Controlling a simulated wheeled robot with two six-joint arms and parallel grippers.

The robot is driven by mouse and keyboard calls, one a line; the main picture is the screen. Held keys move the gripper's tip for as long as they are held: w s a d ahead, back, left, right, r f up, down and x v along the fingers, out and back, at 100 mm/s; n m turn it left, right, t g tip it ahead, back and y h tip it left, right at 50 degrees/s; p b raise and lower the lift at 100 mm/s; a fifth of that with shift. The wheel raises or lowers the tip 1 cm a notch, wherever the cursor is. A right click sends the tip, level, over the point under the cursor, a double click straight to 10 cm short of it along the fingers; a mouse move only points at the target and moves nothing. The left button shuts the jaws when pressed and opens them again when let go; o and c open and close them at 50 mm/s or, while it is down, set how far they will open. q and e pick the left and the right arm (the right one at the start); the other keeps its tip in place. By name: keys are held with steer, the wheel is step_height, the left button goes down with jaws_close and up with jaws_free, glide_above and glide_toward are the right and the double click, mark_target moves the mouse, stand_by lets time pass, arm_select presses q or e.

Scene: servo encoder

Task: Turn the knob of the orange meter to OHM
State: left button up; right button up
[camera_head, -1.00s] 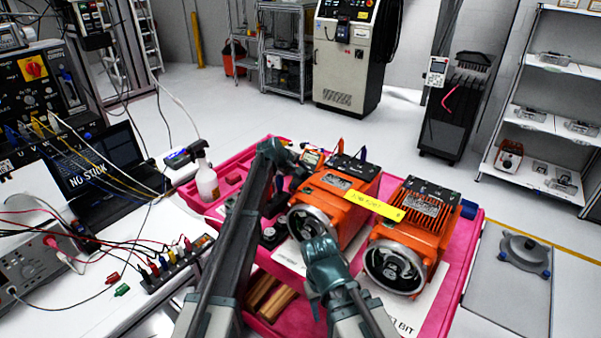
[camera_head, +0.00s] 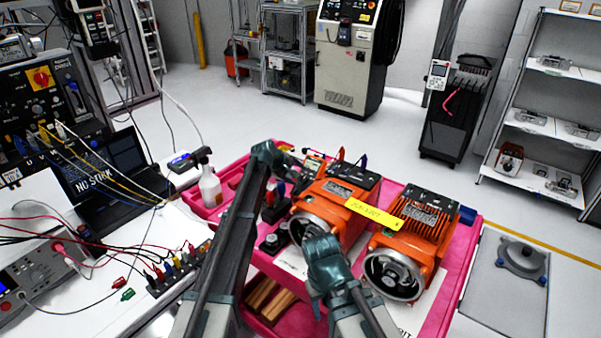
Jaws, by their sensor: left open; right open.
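The orange meter (camera_head: 314,157) is small in the head view. It lies at the back of the pink cart top, behind the left orange motor, and shows a pale face with an orange edge. Its knob is too small and too covered to read. My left gripper (camera_head: 294,165) is open, low beside the meter's left side; I cannot tell whether it touches it. My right gripper (camera_head: 323,246) is in front of the left motor's round flange, well short of the meter. Its fingers are mostly hidden behind its own wrist.
Two orange motors, left (camera_head: 338,196) and right (camera_head: 412,232), fill the pink cart (camera_head: 456,262), with a yellow tag (camera_head: 374,214) across them. A spray bottle (camera_head: 209,186) stands left. A cable-strewn bench (camera_head: 60,215) is at left.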

arm_select(q)
steer(key=p+v, duration=0.5)
steer(key=v, duration=0.4)
steer(key=shift+p, duration=0.35)
steer(key=shift+s, duration=0.1)
steer(key=s+a+f+m+g+y, duration=0.2)
steer(key=s+a+m, duration=0.15)
steer(key=s, duration=0.95)
steer(key=s+a+f+m+g+y, duration=0.1)
steer(key=s+a+f+m+g, duration=0.2)
steer(key=s, duration=1)
steer(key=s+a+f+m+y, duration=0.1)
steer(key=s+a+m+y, duration=0.2)
steer(key=s, duration=1)
steer(key=s+d+m+g, duration=0.1)
steer(key=s+d+m, duration=0.2)
steer(key=d, duration=0.6)
steer(key=shift+s+d+r+y, duration=0.3)
steer(key=shift+s+d, duration=0.1)
steer(key=shift+s, duration=0.75)
